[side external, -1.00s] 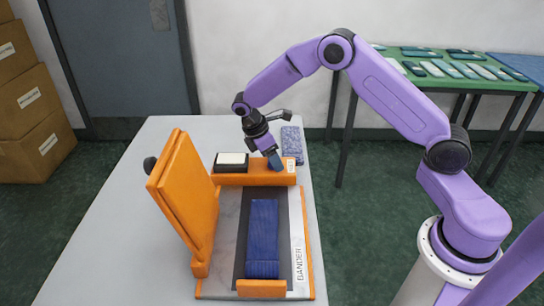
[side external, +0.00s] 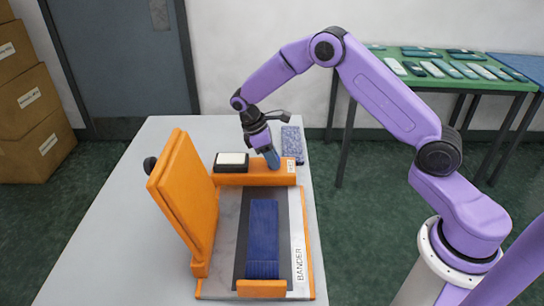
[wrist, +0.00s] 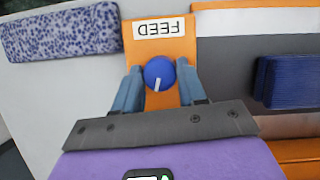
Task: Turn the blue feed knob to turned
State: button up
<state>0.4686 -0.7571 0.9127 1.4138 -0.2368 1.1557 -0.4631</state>
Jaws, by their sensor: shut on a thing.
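The blue feed knob (wrist: 159,72) is round with a white pointer line. It sits on the orange housing beside a white FEED label (wrist: 160,27). In the wrist view the pointer line runs from the knob's middle toward the bottom of the picture, leaning slightly left. My gripper (wrist: 160,82) has one blue finger on each side of the knob and is shut on it. In the side view my gripper (side external: 272,160) reaches down to the right end of the orange bander housing (side external: 232,179), and its fingers hide the knob there.
The bander's raised orange lid (side external: 180,190) stands at the left. A folded blue cloth (side external: 263,230) lies on the dark bed. A black block with a white top (side external: 231,161) is left of my gripper, and a speckled blue piece (side external: 291,141) lies behind it.

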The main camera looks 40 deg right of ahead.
jog(key=m+g+y, duration=0.1)
jog(key=m, duration=0.2)
jog(key=shift+m, duration=0.4)
jog(key=m, duration=0.1)
jog(key=m+y, duration=0.1)
jog(key=m, duration=0.1)
jog(key=shift+w+d+m+g, duration=0.1)
jog(key=shift+d+m+g, duration=0.05)
jog(key=shift+m+g, duration=0.15)
jog(key=m+y, duration=0.1)
jog(key=m, duration=0.2)
jog(key=shift+d+m+y, duration=0.1)
jog(key=shift+m+y, duration=0.2)
jog(key=shift+y, duration=0.1)
jog(key=shift+m+y, duration=0.6)
jog(key=shift+m, duration=1.1)
jog(key=shift+d+m, duration=0.1)
jog(key=shift+m, duration=0.2)
jog(key=o, duration=1)
jog(key=v, duration=1.7)
jog(key=shift+d+r, duration=0.2)
jog(key=shift+r, duration=0.05)
